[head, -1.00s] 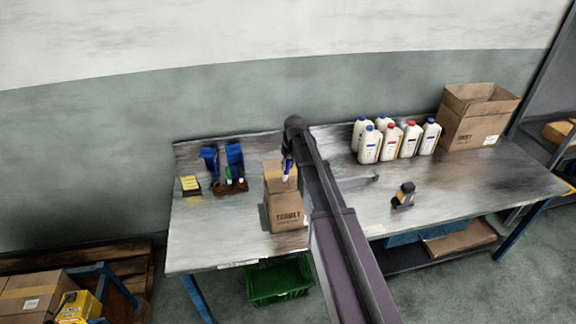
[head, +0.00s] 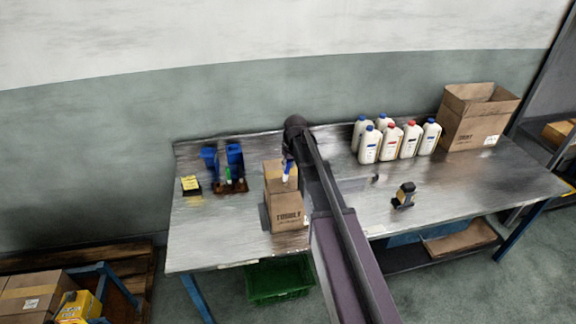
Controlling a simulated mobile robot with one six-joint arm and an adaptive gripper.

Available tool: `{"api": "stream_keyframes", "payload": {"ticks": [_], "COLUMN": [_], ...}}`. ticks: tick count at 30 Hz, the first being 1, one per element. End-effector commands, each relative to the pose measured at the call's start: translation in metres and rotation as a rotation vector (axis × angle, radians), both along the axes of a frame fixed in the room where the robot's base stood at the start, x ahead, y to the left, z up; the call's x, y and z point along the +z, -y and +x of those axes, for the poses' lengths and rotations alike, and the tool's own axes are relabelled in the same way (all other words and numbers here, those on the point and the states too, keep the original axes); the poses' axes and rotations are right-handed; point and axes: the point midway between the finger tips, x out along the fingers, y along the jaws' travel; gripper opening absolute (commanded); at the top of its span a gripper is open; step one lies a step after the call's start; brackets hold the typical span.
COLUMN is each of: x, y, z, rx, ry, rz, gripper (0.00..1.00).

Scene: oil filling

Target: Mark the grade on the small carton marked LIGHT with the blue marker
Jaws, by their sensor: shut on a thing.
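My gripper (head: 288,160) is shut on the blue marker (head: 287,171), which points down over the carton's top. I cannot tell whether the tip touches the carton. A larger open carton (head: 470,125) stands at the bench's right back, its print also unclear. My arm hides part of the bench right of the small carton.
Several white bottles (head: 391,143) with blue and red caps stand right of my arm. A dark and yellow tool (head: 404,195) lies in front of them. A marker holder (head: 229,186) with a green marker (head: 228,174) and a yellow pad (head: 191,185) are at the left. The bench's front left is clear.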

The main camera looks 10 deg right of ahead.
Motion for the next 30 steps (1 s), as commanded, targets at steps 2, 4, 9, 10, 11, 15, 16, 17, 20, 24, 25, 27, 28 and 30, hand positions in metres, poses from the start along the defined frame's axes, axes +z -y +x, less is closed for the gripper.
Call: {"api": "stream_keyframes", "payload": {"ticks": [2,4,9,10,11,15,16,17,20,24,25,27,28,30], "x": [-0.0008,-0.0014,-0.0029,-0.0032,-0.0035,-0.0046,-0.0049,-0.0051,-0.006,-0.0071,-0.0074,-0.008,-0.0082,-0.0089], "y": [-0.0001,0.0,-0.0001,-0.0001,-0.0001,-0.0001,-0.0001,-0.0001,-0.0001,-0.0001,-0.0001,-0.0001,-0.0001,-0.0001], "z": [0.0,0.0001,0.0,0.0,0.0,0.0001,0.0,0.0,0.0,0.0,0.0,0.0,0.0001,0.0001], "rx": [0.0,0.0,0.0,0.0,0.0,0.0,0.0,0.0,0.0,0.0,0.0,0.0,0.0,0.0], "ry": [0.0,0.0,0.0,0.0,0.0,0.0,0.0,0.0,0.0,0.0,0.0,0.0,0.0,0.0], "rz": [0.0,0.0,0.0,0.0,0.0,0.0,0.0,0.0,0.0,0.0,0.0,0.0,0.0,0.0], "gripper": [0.01,0.01,0.01,0.01,0.01,0.01,0.01,0.01,0.01,0.01,0.01,0.01,0.01,0.01]}}
